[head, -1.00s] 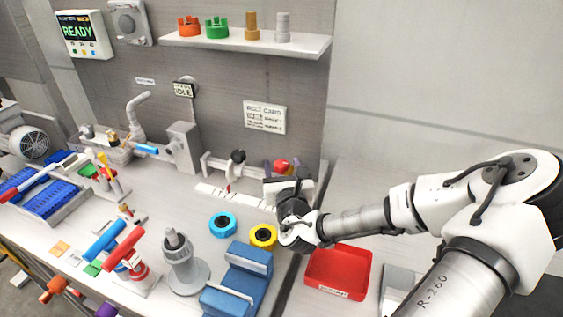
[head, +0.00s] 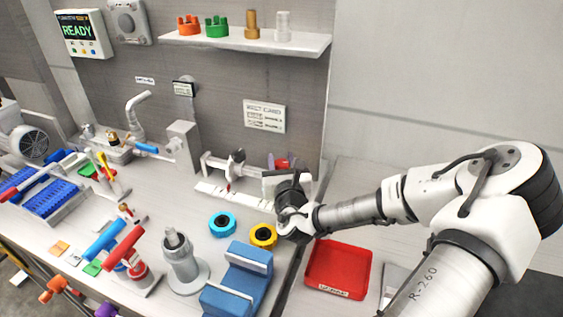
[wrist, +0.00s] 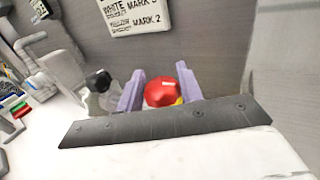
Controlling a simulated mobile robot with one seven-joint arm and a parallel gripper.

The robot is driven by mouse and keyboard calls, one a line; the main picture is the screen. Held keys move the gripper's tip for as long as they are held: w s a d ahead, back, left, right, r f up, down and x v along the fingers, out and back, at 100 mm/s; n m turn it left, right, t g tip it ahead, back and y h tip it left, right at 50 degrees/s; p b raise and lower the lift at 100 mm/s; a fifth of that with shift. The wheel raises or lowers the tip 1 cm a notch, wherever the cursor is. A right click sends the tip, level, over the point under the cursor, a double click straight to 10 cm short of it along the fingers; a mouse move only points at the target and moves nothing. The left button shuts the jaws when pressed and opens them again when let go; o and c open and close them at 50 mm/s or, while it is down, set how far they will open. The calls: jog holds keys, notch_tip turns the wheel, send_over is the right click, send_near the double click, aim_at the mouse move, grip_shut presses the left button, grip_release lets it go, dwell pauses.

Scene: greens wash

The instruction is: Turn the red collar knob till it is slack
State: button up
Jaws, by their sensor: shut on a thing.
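The red collar knob (wrist: 160,93) sits between the two purple fingers of my gripper (wrist: 157,92) in the wrist view. My gripper is shut on it, with a finger on each side. A bit of yellow (wrist: 179,101) shows just right of the knob. In the head view the knob (head: 281,163) is a small red patch at the rail along the back wall, partly hidden by my gripper. Whether the collar is tight or slack cannot be seen.
A black knob (wrist: 98,81) stands left of my gripper on the same rail. A cyan ring (head: 222,225), a yellow ring (head: 263,236), a blue block (head: 237,280) and a red tray (head: 338,270) lie nearer the front. A printed card (head: 265,115) hangs above.

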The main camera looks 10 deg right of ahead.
jog(key=shift+f+m+h, duration=0.1)
jog(key=shift+m+h, duration=0.2)
jog(key=shift+h, duration=0.2)
jog(key=m+g+h+b, duration=0.1)
jog(key=m+h, duration=0.1)
jog(key=h, duration=0.1)
jog(key=m+g+h+b, duration=0.1)
jog(key=m+h+b, duration=0.1)
jog(key=h, duration=0.1)
jog(key=shift+a+f, duration=0.1)
jog(key=shift+f, duration=0.05)
jog(key=m+g+h+b, duration=0.1)
jog(key=m+g+h, duration=0.2)
jog(key=h, duration=0.1)
jog(key=shift+b, duration=0.3)
jog(key=shift+m+g+h+b, duration=0.35)
jog(key=shift+m+g+h, duration=0.35)
jog(key=shift+m+g, duration=0.1)
jog(key=shift+r+g, duration=0.2)
jog(key=shift+g, duration=0.1)
jog(key=o, duration=1)
jog(key=shift+c, duration=0.2)
jog(key=shift+r, duration=0.1)
